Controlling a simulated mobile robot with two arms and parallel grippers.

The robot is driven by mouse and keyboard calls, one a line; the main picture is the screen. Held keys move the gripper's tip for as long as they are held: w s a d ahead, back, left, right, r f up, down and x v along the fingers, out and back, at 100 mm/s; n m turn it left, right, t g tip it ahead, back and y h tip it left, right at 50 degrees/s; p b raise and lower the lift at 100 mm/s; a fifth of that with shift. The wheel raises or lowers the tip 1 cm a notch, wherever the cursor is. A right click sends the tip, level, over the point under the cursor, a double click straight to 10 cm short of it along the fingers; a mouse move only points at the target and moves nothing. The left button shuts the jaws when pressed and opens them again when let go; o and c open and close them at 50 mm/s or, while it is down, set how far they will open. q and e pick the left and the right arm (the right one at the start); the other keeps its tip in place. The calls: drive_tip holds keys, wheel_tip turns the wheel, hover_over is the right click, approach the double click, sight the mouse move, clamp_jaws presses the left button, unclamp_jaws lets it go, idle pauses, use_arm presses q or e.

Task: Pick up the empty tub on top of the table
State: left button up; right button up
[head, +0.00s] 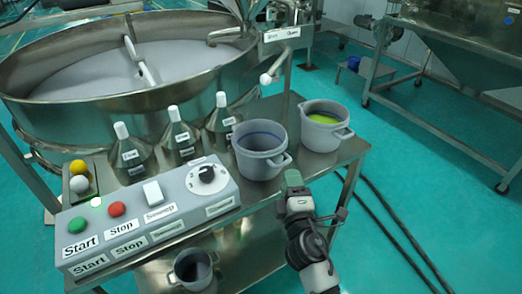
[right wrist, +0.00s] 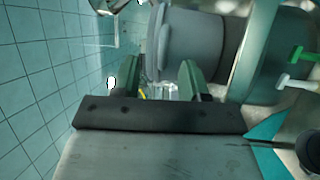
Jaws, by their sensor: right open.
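The empty grey tub (head: 258,163) stands upright on the table, with a dark blue line around its inside wall. A second grey tub (head: 322,136) with yellow-green contents stands behind it to the right. My right gripper (head: 293,184) is open just in front and to the right of the empty tub, with nothing held. In the right wrist view, a grey tub (right wrist: 196,45) lies sideways in the picture just beyond the open fingers of my right gripper (right wrist: 152,78). I cannot tell whether a finger touches it. My left gripper is not in view.
The control box (head: 150,216) with buttons and a dial is left of my gripper. Several metal cones (head: 180,138) stand behind it, before the large round sieve (head: 120,70). Another tub (head: 192,268) is on the lower shelf. Floor at right has cables.

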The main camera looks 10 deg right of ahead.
sight(284, 162)
drive_tip(key=shift+w+a+r, duration=0.1)
drive_tip(key=shift+w+r, duration=0.05)
drive_tip(key=shift+w, duration=1.05)
drive_tip(key=w+p, duration=0.1)
drive_tip(key=w, duration=0.3)
drive_tip(key=shift+w, duration=0.25)
drive_tip(key=shift+s+r, duration=0.1)
